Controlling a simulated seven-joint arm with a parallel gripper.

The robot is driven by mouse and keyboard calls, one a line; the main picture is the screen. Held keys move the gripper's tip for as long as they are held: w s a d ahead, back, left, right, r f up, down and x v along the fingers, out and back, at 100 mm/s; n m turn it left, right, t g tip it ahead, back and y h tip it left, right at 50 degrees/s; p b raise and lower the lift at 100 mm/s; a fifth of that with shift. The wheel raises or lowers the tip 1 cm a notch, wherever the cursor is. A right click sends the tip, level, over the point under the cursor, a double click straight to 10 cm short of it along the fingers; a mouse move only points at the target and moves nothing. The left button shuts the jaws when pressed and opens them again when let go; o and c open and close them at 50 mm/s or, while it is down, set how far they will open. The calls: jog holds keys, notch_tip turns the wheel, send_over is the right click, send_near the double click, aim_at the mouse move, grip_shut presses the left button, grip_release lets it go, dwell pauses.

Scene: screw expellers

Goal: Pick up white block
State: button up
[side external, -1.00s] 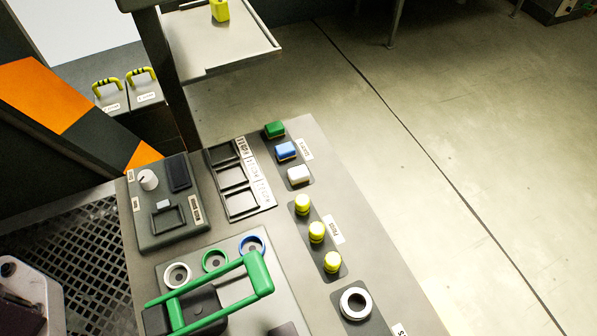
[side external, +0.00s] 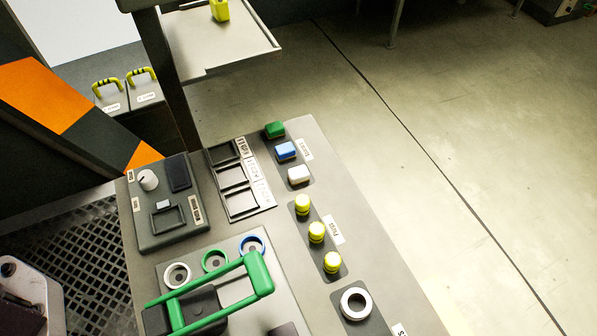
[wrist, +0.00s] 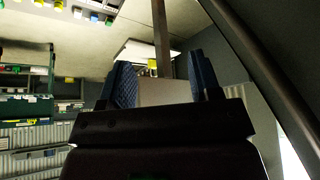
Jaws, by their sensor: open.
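The white block (side external: 299,174) is a small rounded block on the grey panel in the side external view. It is the nearest of a short row, with a blue block (side external: 286,150) and a green block (side external: 274,129) beyond it. A small white shape that looks like the white block (wrist: 77,12) shows at the top left of the wrist view. My gripper (wrist: 160,82) shows its blue fingers apart in the wrist view, far from the blocks. A pale surface shows between the fingers; I see nothing gripped. My gripper is outside the side external view.
Several yellow round pieces (side external: 317,232) and a white ring (side external: 356,303) stand nearer on the panel. Left of the blocks is a tray with square recesses (side external: 241,203). A green handle (side external: 259,273) rises at the front. A dark post (side external: 166,80) stands behind.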

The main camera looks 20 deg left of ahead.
jog(key=n+g+h, duration=0.2)
jog(key=n+h, duration=0.1)
jog(key=n, duration=2.3)
send_near(298, 171)
jog(key=f, duration=0.1)
jog(key=w+f, duration=0.1)
jog(key=shift+d+f+n+g, duration=0.2)
jog(key=shift+f+n+g, duration=0.1)
jog(key=shift+f, duration=0.1)
jog(key=shift+d+x, duration=0.2)
jog(key=shift+x, duration=2.95)
